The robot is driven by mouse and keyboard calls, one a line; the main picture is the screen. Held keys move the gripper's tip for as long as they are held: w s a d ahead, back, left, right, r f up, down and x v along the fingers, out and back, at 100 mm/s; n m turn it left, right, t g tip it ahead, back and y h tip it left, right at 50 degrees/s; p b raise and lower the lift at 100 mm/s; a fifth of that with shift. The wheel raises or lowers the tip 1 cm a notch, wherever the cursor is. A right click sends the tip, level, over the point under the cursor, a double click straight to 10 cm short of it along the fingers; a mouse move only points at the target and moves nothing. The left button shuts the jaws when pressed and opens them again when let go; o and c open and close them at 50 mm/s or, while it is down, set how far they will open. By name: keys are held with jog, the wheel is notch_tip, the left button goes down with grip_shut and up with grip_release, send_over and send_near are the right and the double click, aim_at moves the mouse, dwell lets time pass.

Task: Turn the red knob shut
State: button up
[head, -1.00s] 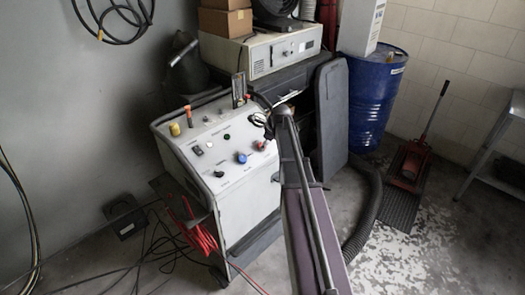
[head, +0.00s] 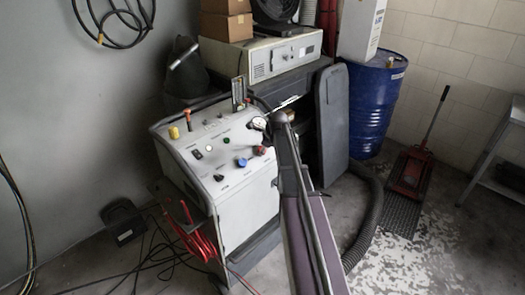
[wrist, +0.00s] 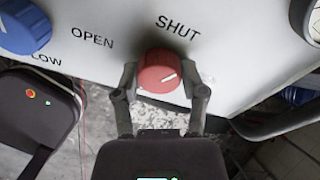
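The red knob (wrist: 160,72) is on the white panel in the wrist view, below and between the printed words OPEN and SHUT. My gripper (wrist: 160,80) has one finger on each side of the knob, and I see no clear gap at either side. In the head view the red knob (head: 259,150) shows small at the panel's right side, and my gripper (head: 268,128) is mostly lost behind my arm there.
A blue knob (wrist: 24,26) sits left of the red one, on the same white cabinet (head: 248,205). A dark hose (head: 365,220) lies right of the cabinet. Red cables (head: 190,238) hang at its left. A blue drum (head: 375,105) and red floor jack (head: 410,172) stand at the right.

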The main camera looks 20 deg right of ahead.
jog(key=c, duration=0.3)
jog(key=shift+n, duration=0.5)
jog(key=shift+s+n, duration=0.1)
jog(key=shift+n, duration=2.4)
jog(key=o, duration=1.1)
jog(key=shift+m, duration=0.3)
